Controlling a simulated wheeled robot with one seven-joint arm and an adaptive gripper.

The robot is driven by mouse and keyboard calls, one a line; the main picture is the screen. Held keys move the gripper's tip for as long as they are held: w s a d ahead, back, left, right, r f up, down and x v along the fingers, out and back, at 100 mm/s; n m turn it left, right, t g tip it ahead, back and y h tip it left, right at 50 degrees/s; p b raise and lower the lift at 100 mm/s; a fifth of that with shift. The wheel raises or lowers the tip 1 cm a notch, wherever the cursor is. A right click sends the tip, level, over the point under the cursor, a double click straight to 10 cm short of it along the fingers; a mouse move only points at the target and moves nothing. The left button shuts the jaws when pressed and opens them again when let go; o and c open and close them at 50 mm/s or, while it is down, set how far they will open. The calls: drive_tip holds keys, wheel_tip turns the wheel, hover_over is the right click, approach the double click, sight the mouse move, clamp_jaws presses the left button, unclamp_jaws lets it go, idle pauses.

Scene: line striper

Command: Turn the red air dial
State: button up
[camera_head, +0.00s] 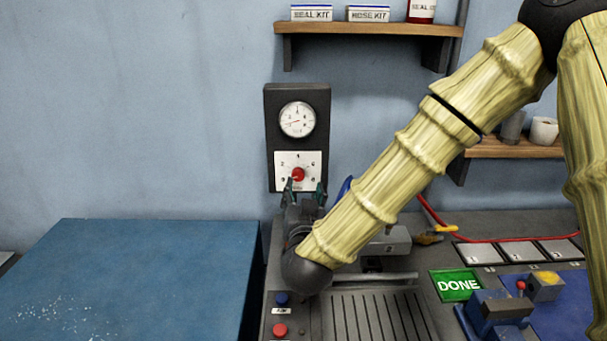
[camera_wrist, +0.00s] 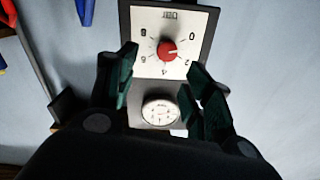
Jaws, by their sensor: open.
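The red air dial (camera_head: 298,174) sits on a white numbered plate (camera_head: 285,160) low on a dark wall panel (camera_head: 271,110). A round gauge (camera_head: 298,119) is above it on the same panel. In the wrist view, which looks upside down, the red dial (camera_wrist: 167,50) has a light pointer mark near the 0 side, and the gauge (camera_wrist: 160,112) shows below it. My gripper (camera_head: 304,186) is open just in front of the panel, at the dial's lower edge. In the wrist view my gripper's green-padded fingers (camera_wrist: 161,72) are apart, with nothing between them; the dial appears beyond their tips.
A blue-topped bench (camera_head: 160,265) is at left. Below the panel are a blue button (camera_head: 281,299), a red button (camera_head: 280,330) and a ribbed tray (camera_head: 375,315). A green DONE pad (camera_head: 457,286) and a red hose (camera_head: 480,239) are right. A shelf (camera_head: 365,28) is above.

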sight(299, 177)
drive_tip(key=w, duration=0.3)
drive_tip(key=w+p, duration=0.1)
drive_tip(key=w, duration=0.2)
drive_tip(key=w+a+p, duration=0.1)
drive_tip(key=w, duration=0.1)
drive_tip(key=shift+w+f, duration=0.4)
drive_tip(key=shift+s+a+r+p, duration=0.25)
drive_tip(key=shift+s+r+p, duration=0.1)
drive_tip(key=shift+s+r, duration=0.25)
drive_tip(key=shift+w+f, duration=0.55)
drive_tip(key=shift+w, duration=0.1)
drive_tip(key=shift+c, duration=1.2)
drive_tip(key=shift+s+d+r, duration=0.15)
drive_tip(key=shift+s+r, duration=0.05)
drive_tip(key=shift+s, duration=0.05)
drive_tip(key=c, duration=0.7)
drive_tip(key=shift+c, duration=0.4)
drive_tip(key=shift+d+f, duration=0.1)
